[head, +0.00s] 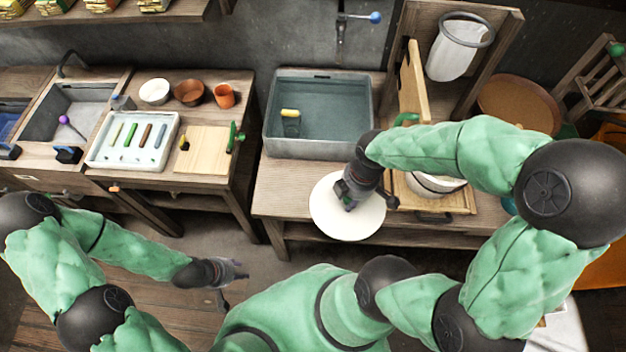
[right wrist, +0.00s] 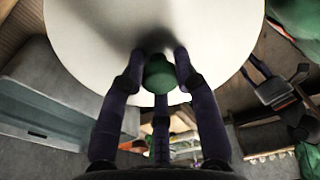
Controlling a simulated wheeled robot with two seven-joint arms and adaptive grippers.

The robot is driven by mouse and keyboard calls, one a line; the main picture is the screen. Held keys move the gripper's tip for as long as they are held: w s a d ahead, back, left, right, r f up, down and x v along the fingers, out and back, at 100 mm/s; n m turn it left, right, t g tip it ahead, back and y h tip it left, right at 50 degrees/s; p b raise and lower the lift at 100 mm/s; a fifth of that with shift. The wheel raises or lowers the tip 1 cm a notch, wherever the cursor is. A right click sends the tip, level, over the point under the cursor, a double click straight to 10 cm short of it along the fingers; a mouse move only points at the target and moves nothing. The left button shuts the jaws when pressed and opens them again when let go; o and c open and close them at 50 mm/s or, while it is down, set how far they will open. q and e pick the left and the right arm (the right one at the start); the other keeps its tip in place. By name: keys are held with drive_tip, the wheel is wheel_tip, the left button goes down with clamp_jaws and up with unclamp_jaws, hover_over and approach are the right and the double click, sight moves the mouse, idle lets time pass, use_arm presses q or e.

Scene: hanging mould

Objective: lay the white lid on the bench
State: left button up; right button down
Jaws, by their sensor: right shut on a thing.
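The white lid (head: 338,221) is a round disc in front of the water basin, over the front edge of the middle bench (head: 285,190). I cannot tell whether it touches the bench. My right gripper (head: 347,198) is above it.
The grey water basin (head: 318,150) stands behind the lid. A white bucket (head: 436,184) is at its right, partly behind my right arm. An upright wooden board (head: 413,85) and a hanging white bag (head: 455,50) are behind. A white tray (head: 170,128) is on the left bench.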

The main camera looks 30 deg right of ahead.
sight(330, 181)
drive_tip(key=shift+s, duration=0.1)
drive_tip(key=shift+w+n, duration=0.2)
drive_tip(key=shift+n, duration=0.1)
drive_tip(key=w+f, duration=0.1)
drive_tip(key=w, duration=0.1)
drive_tip(key=w+f+b, duration=0.1)
drive_tip(key=w, duration=0.2)
drive_tip(key=w+a+f+b, duration=0.1)
drive_tip(key=w+f, duration=0.1)
drive_tip(key=w, duration=0.1)
drive_tip(key=w+f, duration=0.1)
drive_tip(key=w+f+b, duration=0.1)
drive_tip(key=w+f, duration=0.2)
drive_tip(key=f, duration=0.1)
drive_tip(key=shift+w+a+b, duration=0.25)
drive_tip(key=shift+w+b, duration=0.05)
drive_tip(key=shift+w, duration=0.05)
drive_tip(key=shift+w+f, duration=0.15)
drive_tip(key=shift+f, duration=0.1)
drive_tip(key=shift+w+f+b, duration=0.2)
drive_tip(key=shift+f+b, duration=0.35)
drive_tip(key=shift+f, duration=1.1)
drive_tip(key=shift+a+f, duration=0.1)
drive_tip(key=c, duration=0.9)
unclamp_jaws()
